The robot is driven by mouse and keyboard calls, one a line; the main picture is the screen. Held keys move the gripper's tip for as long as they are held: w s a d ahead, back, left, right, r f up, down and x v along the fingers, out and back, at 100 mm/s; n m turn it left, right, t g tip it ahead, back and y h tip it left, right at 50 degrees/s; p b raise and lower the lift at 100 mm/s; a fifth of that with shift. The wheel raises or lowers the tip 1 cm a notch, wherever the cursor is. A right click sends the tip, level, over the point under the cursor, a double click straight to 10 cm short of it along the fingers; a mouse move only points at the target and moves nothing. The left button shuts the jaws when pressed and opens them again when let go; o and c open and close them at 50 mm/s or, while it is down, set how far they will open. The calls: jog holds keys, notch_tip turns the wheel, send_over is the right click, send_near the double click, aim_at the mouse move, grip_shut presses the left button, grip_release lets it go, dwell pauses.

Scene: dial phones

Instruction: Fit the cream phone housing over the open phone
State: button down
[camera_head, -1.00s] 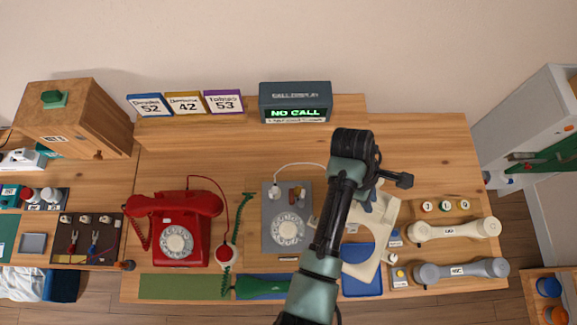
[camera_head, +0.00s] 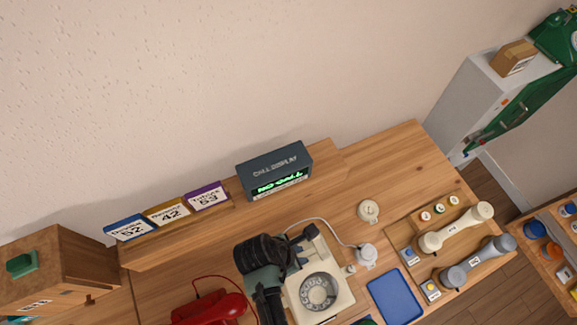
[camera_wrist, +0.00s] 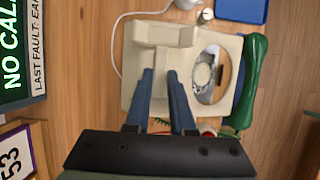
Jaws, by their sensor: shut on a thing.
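The cream housing (camera_head: 340,271) shows beside my dark wrist in the head view, with the grey dial (camera_head: 318,292) of the open phone visible through its round opening. In the wrist view, my gripper (camera_wrist: 160,75) has its two blue fingers shut on a raised part of the cream housing (camera_wrist: 148,97). The open phone's dial (camera_wrist: 202,75) shows off-centre through the opening, with a strip of brown beside it. The housing is above the open phone. I cannot tell whether it touches the phone, and most of the phone is hidden under it.
The blue mat (camera_head: 395,295) is bare on the right. A green handset (camera_wrist: 250,75) lies close beside the housing. The red phone (camera_head: 208,308) is to the left. A pale cord runs to a small white round thing (camera_head: 366,256). Two handsets rest on a wooden tray (camera_head: 404,233).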

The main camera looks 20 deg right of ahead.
jog(key=shift+d+f+b, duration=0.1)
jog(key=shift+f+b, duration=0.4)
jog(key=shift+f, duration=0.1)
notch_tip(320, 180, down, 4)
jog(key=b, duration=0.5)
jog(key=shift+f, duration=0.2)
jog(key=shift+p, duration=1.15)
dwell(0.8)
jog(key=shift+f+b, duration=0.65)
jog(key=shift+f, duration=0.35)
dwell(0.4)
jog(key=c, duration=0.7)
grip_release()
jog(key=shift+a+r, duration=0.1)
jog(key=shift+a, duration=0.1)
